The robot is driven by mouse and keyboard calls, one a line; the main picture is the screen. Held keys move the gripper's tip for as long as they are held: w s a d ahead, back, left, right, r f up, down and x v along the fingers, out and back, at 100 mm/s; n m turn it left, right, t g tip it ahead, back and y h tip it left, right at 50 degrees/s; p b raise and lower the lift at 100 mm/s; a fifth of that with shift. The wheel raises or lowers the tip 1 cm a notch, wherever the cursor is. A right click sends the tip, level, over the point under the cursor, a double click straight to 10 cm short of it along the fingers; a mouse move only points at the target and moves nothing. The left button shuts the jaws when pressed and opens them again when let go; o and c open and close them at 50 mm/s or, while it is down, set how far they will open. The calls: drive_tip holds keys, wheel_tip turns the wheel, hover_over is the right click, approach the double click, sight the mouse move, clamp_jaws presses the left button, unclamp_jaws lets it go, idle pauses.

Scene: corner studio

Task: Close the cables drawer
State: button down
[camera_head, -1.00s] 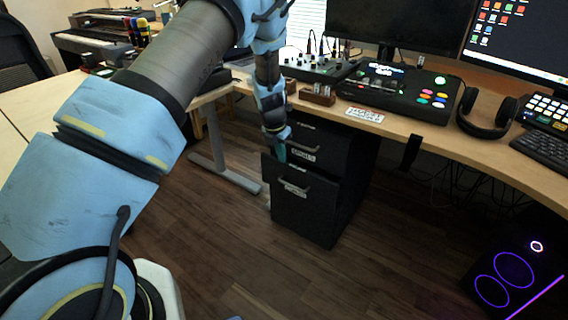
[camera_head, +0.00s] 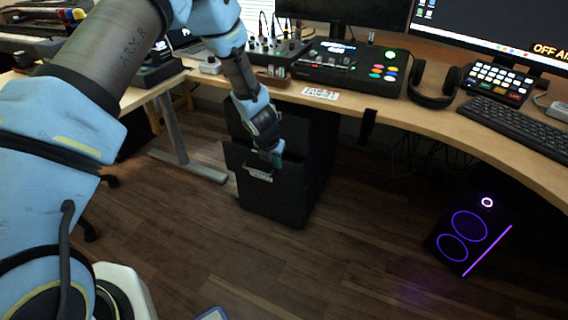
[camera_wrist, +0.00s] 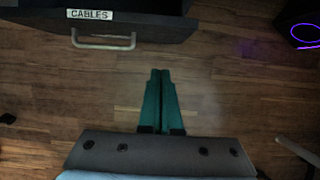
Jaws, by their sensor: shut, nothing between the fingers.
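The black cabinet (camera_head: 320,150) stands under the desk. In the wrist view, a dark drawer front (camera_wrist: 160,24) at the upper left carries a label (camera_wrist: 89,14) reading CABLES and a metal handle (camera_wrist: 103,44). My gripper (camera_head: 277,160) is at the lower drawer's front near the handle. In the wrist view my gripper (camera_wrist: 160,72) is shut and empty, its fingertips right of the handle, over the floor. I cannot tell whether it touches the drawer.
The desk (camera_head: 400,112) overhangs the cabinet, with headphones (camera_head: 434,85), a keyboard (camera_head: 515,128) and audio gear on it. A dark box with purple light rings (camera_head: 465,235) stands on the floor at right. The wooden floor (camera_head: 340,265) before the cabinet is clear.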

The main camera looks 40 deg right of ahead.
sight(287, 162)
drive_tip(key=shift+w+d+f+p, duration=0.15)
drive_tip(key=shift+w+d+f, duration=0.35)
drive_tip(key=shift+d+f, duration=0.3)
drive_tip(key=shift+w+d+f+p, duration=0.1)
drive_tip(key=shift+w+d+f, duration=0.35)
drive_tip(key=shift+d+f, duration=0.35)
drive_tip(key=shift+w+d+f+p, duration=0.15)
drive_tip(key=shift+w+d+f, duration=0.4)
drive_tip(key=shift+d, duration=0.4)
drive_tip(key=shift+w+d+p, duration=0.2)
drive_tip(key=shift+d+p, duration=0.25)
drive_tip(key=shift+p, duration=0.05)
drive_tip(key=shift+w+d+p, duration=0.2)
drive_tip(key=shift+d+p, duration=0.25)
drive_tip(key=shift+p, duration=0.05)
drive_tip(key=shift+w+d, duration=0.2)
drive_tip(key=shift+d, duration=0.1)
